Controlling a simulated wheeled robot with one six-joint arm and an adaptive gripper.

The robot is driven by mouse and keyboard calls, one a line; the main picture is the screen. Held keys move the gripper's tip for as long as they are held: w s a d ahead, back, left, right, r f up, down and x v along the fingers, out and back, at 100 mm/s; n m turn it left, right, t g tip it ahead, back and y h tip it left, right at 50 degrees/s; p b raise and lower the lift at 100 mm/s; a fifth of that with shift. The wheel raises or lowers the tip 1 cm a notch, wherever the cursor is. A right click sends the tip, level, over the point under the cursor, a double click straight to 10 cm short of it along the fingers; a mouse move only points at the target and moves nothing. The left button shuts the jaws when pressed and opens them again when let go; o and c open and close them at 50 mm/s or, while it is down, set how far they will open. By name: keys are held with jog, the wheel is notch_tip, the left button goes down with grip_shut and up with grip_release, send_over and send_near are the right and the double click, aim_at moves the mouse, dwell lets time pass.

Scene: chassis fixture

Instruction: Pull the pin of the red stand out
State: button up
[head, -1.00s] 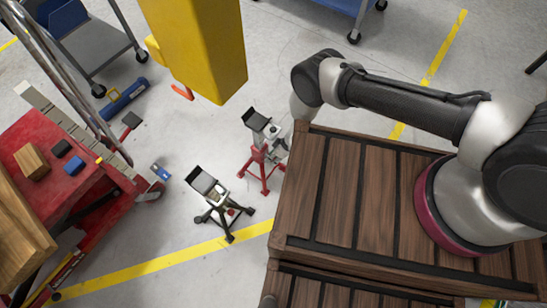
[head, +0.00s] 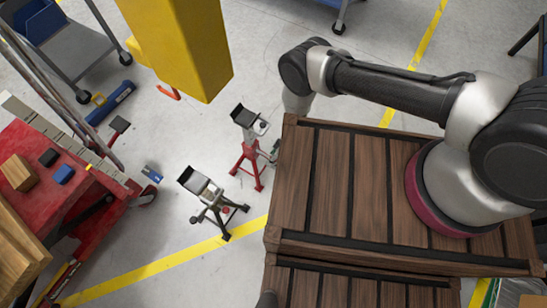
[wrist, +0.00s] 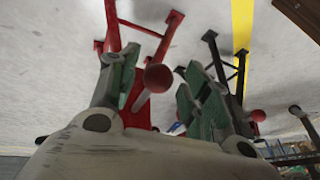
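The red stand (head: 247,162) stands upright on the floor left of the wooden deck, its dark saddle on top. In the wrist view its red legs (wrist: 112,28) show at the upper left, and a pin with a red ball knob (wrist: 158,78) points towards the camera. My gripper (wrist: 158,88) is open, with greenish finger pads either side of the knob; no contact with it shows. In the head view only a small greenish bit of my gripper (head: 273,150) shows, right beside the red stand. How deep the pin sits is hidden.
A black stand (head: 213,207) is close by at the left front; its red knob (wrist: 258,115) shows right of my right finger. The wooden deck (head: 335,180) borders the stands on the right. A yellow column (head: 185,50) hangs above. A red cart (head: 85,205) is at the left.

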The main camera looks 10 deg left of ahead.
jog(key=v, duration=1.2)
dwell(0.4)
jog(key=s+d+r+m+g+h, duration=0.1)
jog(key=s+d+r+h, duration=0.15)
jog(key=d+h, duration=0.7)
jog(key=w+d+r+m, duration=0.2)
jog(key=d+r, duration=0.3)
jog(key=r, duration=0.8)
jog(key=w+d+r+m+g+y, duration=0.1)
jog(key=w+d+r+m, duration=0.2)
jog(key=r, duration=0.9)
jog(key=w+d+r+m, duration=0.15)
jog(key=d+r, duration=0.45)
jog(key=r, duration=0.7)
jog(key=s+d+r+m+t+y, duration=0.1)
jog(key=s+d+r, duration=0.3)
jog(key=r, duration=0.7)
jog(key=s+d+r+m+t+y, duration=0.1)
jog(key=s+d+r+m+t, duration=0.3)
jog(key=r, duration=0.8)
jog(key=s+d+r+m+t+y, duration=0.1)
jog(key=s+d+r, duration=0.4)
jog(key=r, duration=0.6)
jog(key=d+m+t, duration=0.1)
jog(key=d, duration=0.1)
jog(key=shift+d+r+m+t+y, duration=0.15)
jog(key=shift+d+m+t+y, duration=0.15)
jog(key=shift+d+m+y, duration=0.05)
